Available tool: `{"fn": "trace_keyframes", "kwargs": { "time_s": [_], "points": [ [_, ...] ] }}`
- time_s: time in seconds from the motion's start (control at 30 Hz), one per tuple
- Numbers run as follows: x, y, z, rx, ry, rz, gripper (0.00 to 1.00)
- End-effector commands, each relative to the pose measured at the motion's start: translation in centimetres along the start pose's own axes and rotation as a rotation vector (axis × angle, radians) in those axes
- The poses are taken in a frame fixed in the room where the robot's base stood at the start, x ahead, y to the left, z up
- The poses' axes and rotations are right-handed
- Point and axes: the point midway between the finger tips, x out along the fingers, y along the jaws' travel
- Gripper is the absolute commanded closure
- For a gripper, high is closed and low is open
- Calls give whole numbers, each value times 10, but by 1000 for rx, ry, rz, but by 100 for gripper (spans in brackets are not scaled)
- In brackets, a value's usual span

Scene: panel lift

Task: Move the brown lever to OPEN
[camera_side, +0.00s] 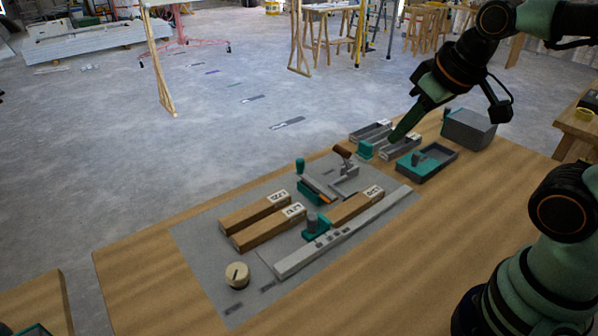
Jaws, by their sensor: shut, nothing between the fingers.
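The brown lever (343,152) has a short brown handle. It stands at the far side of the grey panel (212,277), over a light grey bracket. I cannot make out an OPEN mark beside it. My gripper (393,138) is shut and empty. It points down and left, to the right of the brown lever and apart from it, in front of or over the small grey trays. Its tips are small here, and their height above the trays is hard to tell.
A teal-handled slider (300,166) is left of the lever. Wooden blocks with labels (254,212), a grey rail (345,236) and a round knob (237,275) are on the panel. A teal tray (426,162) and grey box (469,130) stand right. The table front is clear.

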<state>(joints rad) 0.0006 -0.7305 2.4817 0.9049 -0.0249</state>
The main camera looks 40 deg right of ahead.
Motion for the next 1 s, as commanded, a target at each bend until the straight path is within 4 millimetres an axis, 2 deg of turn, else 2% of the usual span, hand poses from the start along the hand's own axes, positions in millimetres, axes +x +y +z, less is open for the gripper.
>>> {"fn": "trace_keyframes", "kwargs": {
  "time_s": [0.23, 0.47, 0.73, 1.0],
  "points": [
    [6, 5, -39, -271, -94, -10, 100],
    [31, 13, -86, -622, -200, -62, 100],
    [84, 23, -127, -1028, -305, -176, 100],
    [146, 33, -145, -1377, -367, -322, 100]
  ]
}}
